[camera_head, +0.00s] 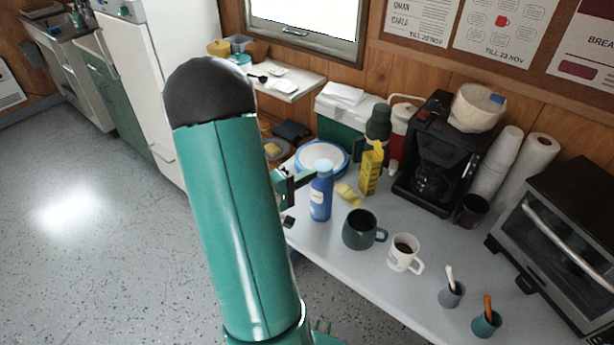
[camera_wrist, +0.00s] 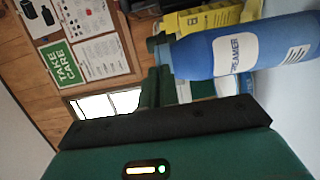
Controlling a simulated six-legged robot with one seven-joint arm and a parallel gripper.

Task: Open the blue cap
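A blue bottle (camera_head: 320,198) with a light blue cap (camera_head: 323,165) stands upright near the table's left edge. In the wrist view the bottle (camera_wrist: 250,52) lies across the upper right, with a white label reading "creamer". My gripper (camera_head: 304,180) is at the left of the bottle, at about the height of its neck just below the cap. A dark finger reaches to the bottle's side; whether it touches is unclear. The far finger is hidden, so its opening cannot be judged.
A coffee maker (camera_head: 437,150) and toaster oven (camera_head: 560,245) stand farther right.

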